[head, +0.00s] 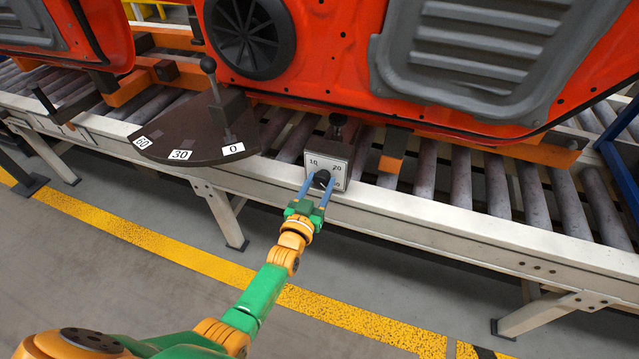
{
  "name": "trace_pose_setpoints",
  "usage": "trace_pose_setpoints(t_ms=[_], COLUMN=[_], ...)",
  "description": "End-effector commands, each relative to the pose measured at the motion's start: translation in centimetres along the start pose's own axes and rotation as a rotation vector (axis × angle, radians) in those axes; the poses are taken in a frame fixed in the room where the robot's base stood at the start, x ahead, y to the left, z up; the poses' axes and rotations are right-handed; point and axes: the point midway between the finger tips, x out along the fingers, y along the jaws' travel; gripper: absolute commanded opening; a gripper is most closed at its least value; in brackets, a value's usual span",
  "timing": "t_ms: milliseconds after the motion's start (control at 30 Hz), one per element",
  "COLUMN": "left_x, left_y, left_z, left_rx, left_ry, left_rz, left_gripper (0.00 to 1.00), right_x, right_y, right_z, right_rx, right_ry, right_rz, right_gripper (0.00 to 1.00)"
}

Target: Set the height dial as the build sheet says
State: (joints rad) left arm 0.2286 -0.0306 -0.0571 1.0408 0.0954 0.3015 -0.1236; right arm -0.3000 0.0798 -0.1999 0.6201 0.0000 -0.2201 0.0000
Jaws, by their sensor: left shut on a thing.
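The height dial is a black knob (322,177) on a white square plate (337,172) at the conveyor's near rail. The plate shows 10 at upper left and 20 at upper right; its lower marks are mostly hidden. My left gripper (318,182) is shut on the knob, with one blue finger on each side of it. The knob's pointer is too small to read. No build sheet can be made out in this view. My right gripper is not in view.
A dark quarter-round plate (185,135) with an upright lever (213,95) and labels 0, 30 and 60 stands left of the dial. An orange-red door panel (330,45) rests above the roller conveyor (480,185). The floor in front is clear, with a yellow line (180,255).

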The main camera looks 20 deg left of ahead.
Motion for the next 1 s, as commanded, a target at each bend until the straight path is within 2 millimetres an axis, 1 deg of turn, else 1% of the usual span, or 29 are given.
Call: trace_pose_setpoints(t_ms=[33, 67, 100, 133, 433, 467, 567, 600, 733, 833, 1000], left_x=[0.0, 0.0, 0.0, 0.0, -0.2, -0.6, -2.6, -3.6, -6.0, -6.9, -7.1], left_y=[0.0, 0.0, 0.0, 0.0, 0.0, 0.0, 0.0, 0.0, 0.0, 0.0, 0.0], left_z=[-0.1, -0.1, -0.1, -0.1, -0.1, -0.1, -0.4, -0.3, -0.2, -0.1, 0.0], left_rx=[0.002, 0.002, 0.002, 0.001, 0.0, 0.0, 0.0, 0.0, 0.0, 0.0, 0.0], left_ry=[0.003, 0.003, 0.002, 0.002, 0.0, -0.001, -0.003, -0.003, -0.001, -0.001, 0.002], left_rz=[0.0, 0.0, 0.0, 0.0, 0.0, 0.0, 0.0, 0.0, 0.0, 0.0, 0.0], left_gripper=[0.57, 0.65, 0.76, 0.81, 0.81, 0.81, 0.81, 0.81, 0.81, 0.81, 0.81], right_x=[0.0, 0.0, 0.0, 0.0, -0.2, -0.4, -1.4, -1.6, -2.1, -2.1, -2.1], right_y=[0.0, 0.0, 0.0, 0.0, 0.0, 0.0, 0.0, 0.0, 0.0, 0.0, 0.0], right_z=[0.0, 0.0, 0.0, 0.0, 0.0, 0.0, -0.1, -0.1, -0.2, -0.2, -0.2], right_rx=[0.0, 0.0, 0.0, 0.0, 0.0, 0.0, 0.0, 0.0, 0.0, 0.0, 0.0], right_ry=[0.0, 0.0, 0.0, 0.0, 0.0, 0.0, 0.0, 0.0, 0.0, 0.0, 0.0], right_rz=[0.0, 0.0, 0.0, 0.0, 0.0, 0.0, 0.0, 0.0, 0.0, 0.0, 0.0], right_gripper=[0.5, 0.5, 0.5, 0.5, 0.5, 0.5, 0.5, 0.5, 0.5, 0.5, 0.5])
